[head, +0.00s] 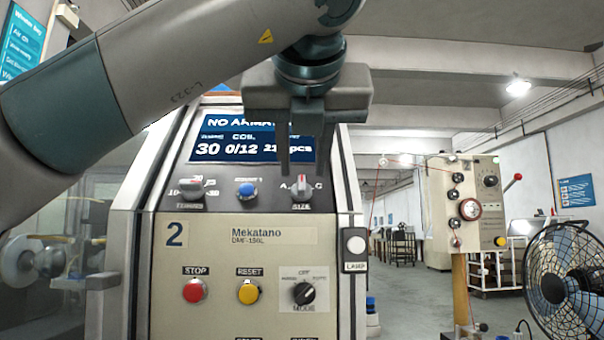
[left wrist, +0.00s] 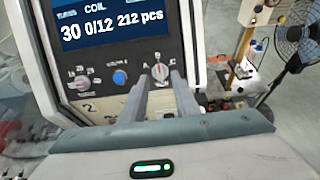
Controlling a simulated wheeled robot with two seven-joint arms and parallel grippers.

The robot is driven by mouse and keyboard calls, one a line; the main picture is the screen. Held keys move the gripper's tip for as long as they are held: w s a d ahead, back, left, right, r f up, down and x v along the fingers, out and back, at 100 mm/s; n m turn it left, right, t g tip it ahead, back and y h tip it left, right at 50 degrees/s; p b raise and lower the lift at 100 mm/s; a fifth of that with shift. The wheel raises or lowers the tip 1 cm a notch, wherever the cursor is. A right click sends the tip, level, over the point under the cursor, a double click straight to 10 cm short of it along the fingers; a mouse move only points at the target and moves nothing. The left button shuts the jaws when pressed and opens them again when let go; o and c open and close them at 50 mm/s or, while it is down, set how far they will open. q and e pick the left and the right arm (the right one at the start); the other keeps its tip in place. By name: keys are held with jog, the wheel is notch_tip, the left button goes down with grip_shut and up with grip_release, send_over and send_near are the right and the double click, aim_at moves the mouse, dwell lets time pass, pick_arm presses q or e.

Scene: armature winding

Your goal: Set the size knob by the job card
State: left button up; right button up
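The size knob (head: 301,187) is a pale knob with a red mark at its top, above the SIZE label on the winding machine's panel (head: 235,262). Its mark points roughly up, between the letter A on its left and a letter like C on its right. It also shows in the left wrist view (left wrist: 160,72). My left gripper (head: 298,168) is open in front of the panel. Its two fingers point at the knob, one toward each side; I cannot tell whether they touch it. My right gripper is not in view. I see no job card.
Another knob (head: 191,189) and a blue button (head: 247,190) sit left of the size knob. Below are a red STOP button (head: 195,291), a yellow RESET button (head: 249,291) and a black MODE knob (head: 304,293). The screen (head: 252,138) reads 30 and 0/12. A fan (head: 568,285) stands right.

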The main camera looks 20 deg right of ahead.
aim_at(302, 181)
pick_arm(q)
jog(key=shift+x, duration=2.35)
jog(key=shift+c, duration=0.3)
jog(key=c, duration=0.6)
